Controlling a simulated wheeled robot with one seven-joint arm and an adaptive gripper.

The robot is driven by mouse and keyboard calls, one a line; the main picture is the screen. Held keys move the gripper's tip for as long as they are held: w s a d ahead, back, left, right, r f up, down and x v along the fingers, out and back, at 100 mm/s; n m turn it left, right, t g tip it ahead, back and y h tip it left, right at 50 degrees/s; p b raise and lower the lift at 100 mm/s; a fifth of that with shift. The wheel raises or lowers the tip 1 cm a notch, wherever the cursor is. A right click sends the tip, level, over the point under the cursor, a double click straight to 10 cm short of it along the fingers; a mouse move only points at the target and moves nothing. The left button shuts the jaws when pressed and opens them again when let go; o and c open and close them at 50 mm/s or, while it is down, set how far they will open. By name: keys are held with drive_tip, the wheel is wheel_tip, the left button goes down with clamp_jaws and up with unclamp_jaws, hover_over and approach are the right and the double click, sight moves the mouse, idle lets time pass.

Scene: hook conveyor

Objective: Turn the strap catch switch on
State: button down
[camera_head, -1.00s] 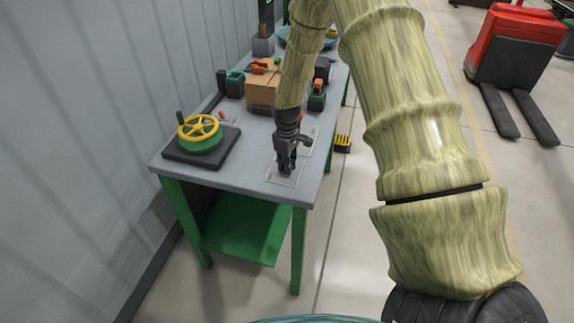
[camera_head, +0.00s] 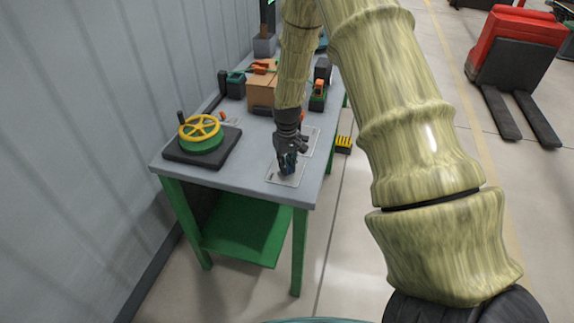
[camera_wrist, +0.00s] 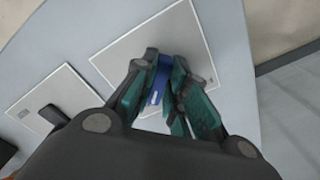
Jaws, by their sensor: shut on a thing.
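My gripper (camera_head: 287,169) points down at the near right end of the workbench. In the wrist view my gripper (camera_wrist: 168,92) has its teal-padded fingers shut around a blue piece (camera_wrist: 159,82). The blue piece stands on a pale rectangular plate (camera_wrist: 112,62) on the bench top. I take it for the switch lever. The fingers cover much of it, so its exact position is hard to tell. A second pale plate with a dark lever (camera_wrist: 53,115) lies beside it in the wrist view.
The grey workbench (camera_head: 240,187) has green legs. A yellow handwheel (camera_head: 199,128) on a dark base stands at its left. A red pallet truck (camera_head: 518,45) is on the floor at right.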

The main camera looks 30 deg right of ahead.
drive_tip(key=shift+w+r, duration=0.15)
drive_tip(key=shift+w, duration=0.1)
drive_tip(key=c, duration=1.4)
unclamp_jaws()
drive_tip(key=shift+c, duration=0.2)
drive_tip(key=shift+s, duration=0.1)
wheel_tip(320, 180, up, 12)
